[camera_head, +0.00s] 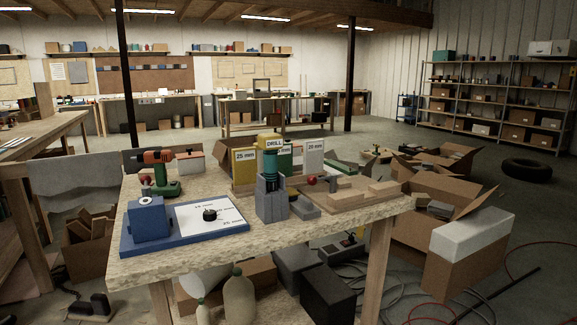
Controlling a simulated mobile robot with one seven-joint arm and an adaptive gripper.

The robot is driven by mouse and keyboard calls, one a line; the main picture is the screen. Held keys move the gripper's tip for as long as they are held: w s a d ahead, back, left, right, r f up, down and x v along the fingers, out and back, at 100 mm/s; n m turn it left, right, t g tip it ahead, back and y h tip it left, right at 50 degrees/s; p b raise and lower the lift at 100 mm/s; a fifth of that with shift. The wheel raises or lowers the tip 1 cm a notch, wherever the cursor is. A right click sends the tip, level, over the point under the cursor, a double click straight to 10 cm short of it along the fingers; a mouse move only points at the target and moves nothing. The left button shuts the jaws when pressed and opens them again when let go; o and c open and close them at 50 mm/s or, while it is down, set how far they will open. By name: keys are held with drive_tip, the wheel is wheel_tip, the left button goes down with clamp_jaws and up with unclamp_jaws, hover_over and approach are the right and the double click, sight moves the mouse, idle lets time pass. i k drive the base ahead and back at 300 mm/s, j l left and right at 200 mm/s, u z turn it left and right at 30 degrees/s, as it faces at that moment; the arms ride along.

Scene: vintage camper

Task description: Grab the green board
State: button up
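The green board (285,163) stands upright on the wooden workbench (180,262), between a yellow board (244,170) marked 25 mm and a pale grey board (314,162) that also has a white label. A grey stand (271,205) with a dark cylinder and a yellow DRILL sign is in front of the green board and hides much of it. The green board's white label is partly covered. My gripper is not in view.
An orange and green power drill (160,172) and a blue base (185,238) with a white dial panel are at the bench's left. A wooden tray (350,200) with blocks is at its right. Open cardboard boxes (440,205) crowd the floor to the right.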

sight(285, 154)
drive_tip(key=z, duration=0.7)
drive_tip(key=i+j+z, duration=0.2)
drive_tip(key=z, duration=0.15)
drive_tip(key=i+j+z, duration=0.15)
drive_tip(key=j+z, duration=0.2)
drive_tip(key=i+j, duration=0.15)
drive_tip(key=j, duration=0.25)
drive_tip(key=i+j, duration=0.15)
drive_tip(key=j, duration=0.25)
drive_tip(key=i+j, duration=0.2)
drive_tip(key=j, duration=0.2)
drive_tip(key=i+j, duration=0.15)
drive_tip(key=j, duration=0.25)
